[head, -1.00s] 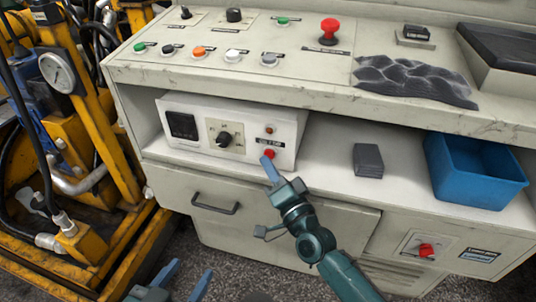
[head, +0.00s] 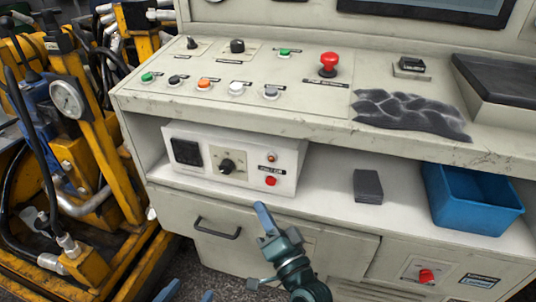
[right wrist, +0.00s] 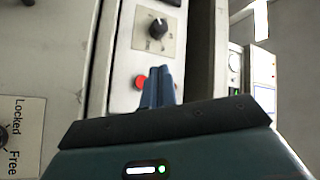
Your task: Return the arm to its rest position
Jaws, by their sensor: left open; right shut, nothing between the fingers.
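My right gripper (head: 265,218) is in front of the drawer front, below the white control box (head: 234,163) on the shelf. Its blue fingers are together with nothing between them. In the right wrist view the shut fingers (right wrist: 158,86) point toward the box, with its red button (right wrist: 141,82) and black knob (right wrist: 158,28) beyond them. In the head view the red button (head: 270,181) is above the fingertips, apart from them. My left gripper (head: 188,292) shows only as two blue fingertips at the bottom edge, spread apart and empty.
A blue bin (head: 470,198) and a dark grey block (head: 367,186) stand on the shelf. Above is a panel with buttons and a red mushroom button (head: 328,64). A drawer handle (head: 217,228) sticks out near my right gripper. Yellow machinery (head: 90,130) stands at left.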

